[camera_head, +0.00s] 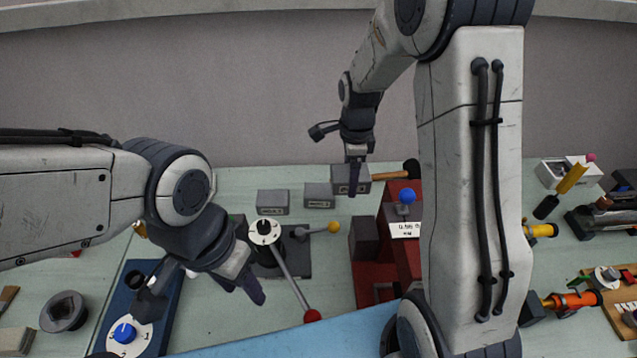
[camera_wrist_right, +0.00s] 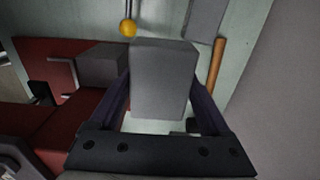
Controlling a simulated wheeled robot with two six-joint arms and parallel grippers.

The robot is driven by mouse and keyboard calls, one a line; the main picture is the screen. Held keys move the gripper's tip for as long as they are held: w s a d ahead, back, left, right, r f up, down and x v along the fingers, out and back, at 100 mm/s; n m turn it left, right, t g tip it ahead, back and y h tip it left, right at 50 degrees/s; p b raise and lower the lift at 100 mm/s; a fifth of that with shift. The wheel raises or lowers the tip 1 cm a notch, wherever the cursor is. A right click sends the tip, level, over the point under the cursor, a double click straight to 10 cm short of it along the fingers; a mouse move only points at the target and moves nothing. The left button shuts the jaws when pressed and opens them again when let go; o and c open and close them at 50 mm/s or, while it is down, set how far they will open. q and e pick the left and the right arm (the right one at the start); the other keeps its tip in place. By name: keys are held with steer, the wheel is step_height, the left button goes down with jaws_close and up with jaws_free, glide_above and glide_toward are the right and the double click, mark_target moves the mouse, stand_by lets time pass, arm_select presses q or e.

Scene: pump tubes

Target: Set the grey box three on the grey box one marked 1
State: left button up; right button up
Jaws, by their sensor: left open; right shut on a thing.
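My right gripper (camera_head: 355,168) is shut on a grey box (camera_head: 345,182) at the back of the table; in the right wrist view the box (camera_wrist_right: 163,80) sits between both fingers. Two more grey boxes stand to its left in the head view, a middle one (camera_head: 319,196) and a left one (camera_head: 272,202). Each has a small light label, too small to read, so I cannot tell which is marked 1. I cannot tell whether the held box touches the table. My left gripper (camera_head: 203,300) is open and empty over the front left of the table.
A red stand (camera_head: 372,275) with a blue-knobbed lever (camera_head: 407,196) is right of centre. A wooden-handled tool (camera_head: 392,175) lies close right of the held box. A dial with a red-tipped lever (camera_head: 290,275) and a yellow-knobbed lever (camera_head: 332,228) stand in front of the boxes.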

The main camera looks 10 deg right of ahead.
steer(key=p, duration=0.4)
glide_above(320, 190)
steer(key=f, duration=0.6)
steer(key=shift+s+d, duration=0.2)
steer(key=shift+s, duration=0.2)
steer(key=shift+w+a+f, duration=0.2)
steer(key=shift+w+f, duration=0.15)
step_height(320, 190, down, 3)
steer(key=shift+f+p, duration=0.1)
steer(key=shift+p, duration=0.6)
steer(key=shift+f, duration=0.3)
steer(key=shift+f, duration=0.1)
steer(key=shift+f, duration=0.1)
steer(key=o, duration=1.3)
steer(key=shift+o, duration=0.2)
